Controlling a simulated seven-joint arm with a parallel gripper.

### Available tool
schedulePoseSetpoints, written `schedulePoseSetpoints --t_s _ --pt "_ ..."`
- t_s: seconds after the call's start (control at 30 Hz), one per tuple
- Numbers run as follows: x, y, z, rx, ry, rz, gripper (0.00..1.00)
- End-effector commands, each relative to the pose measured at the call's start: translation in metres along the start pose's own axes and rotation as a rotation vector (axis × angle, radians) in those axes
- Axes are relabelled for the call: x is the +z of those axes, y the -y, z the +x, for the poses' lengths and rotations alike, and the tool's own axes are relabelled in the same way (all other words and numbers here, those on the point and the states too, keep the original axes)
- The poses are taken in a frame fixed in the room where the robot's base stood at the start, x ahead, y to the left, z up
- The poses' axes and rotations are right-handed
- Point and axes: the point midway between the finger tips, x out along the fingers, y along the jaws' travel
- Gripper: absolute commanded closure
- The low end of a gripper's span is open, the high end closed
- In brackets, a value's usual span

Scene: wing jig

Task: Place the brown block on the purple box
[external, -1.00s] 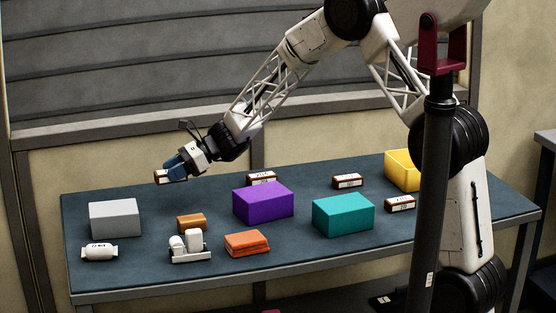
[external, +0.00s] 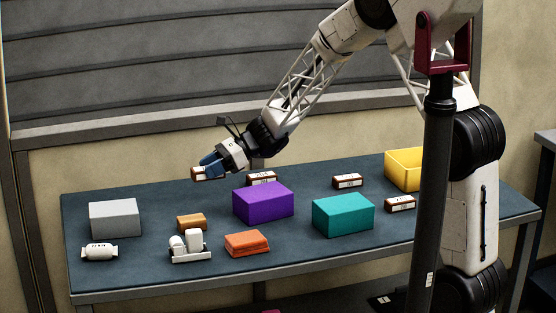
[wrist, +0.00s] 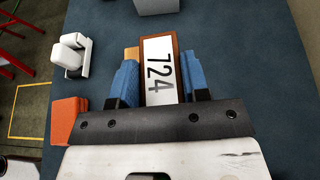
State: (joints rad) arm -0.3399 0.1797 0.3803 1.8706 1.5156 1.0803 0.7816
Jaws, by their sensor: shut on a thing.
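My gripper (external: 211,166) is shut on a brown block (external: 208,174) with a white label, held in the air above the far left part of the table. In the wrist view the block (wrist: 160,72) sits between the two blue fingers, its label reading 724. The purple box (external: 263,204) stands on the table, to the right of and lower in the picture than the held block. Its top is bare. The purple box does not show in the wrist view.
A grey box (external: 116,218), a small orange-brown block (external: 192,221), a white part (external: 190,246) and orange pieces (external: 247,243) lie left and in front. A teal box (external: 343,215), yellow bin (external: 402,170) and other labelled brown blocks (external: 347,181) are right and behind.

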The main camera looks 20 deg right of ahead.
Motion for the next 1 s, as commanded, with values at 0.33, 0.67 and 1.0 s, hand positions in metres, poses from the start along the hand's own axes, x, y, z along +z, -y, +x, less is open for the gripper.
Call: schedulePoseSetpoints --t_s 0.33,0.67,1.0 --pt "-0.023 -0.058 -0.077 -0.016 -0.003 0.006 0.82" --pt "-0.044 -0.121 -0.136 -0.028 -0.001 0.013 0.82" --pt "-0.062 -0.179 -0.174 -0.037 0.004 0.019 0.82"
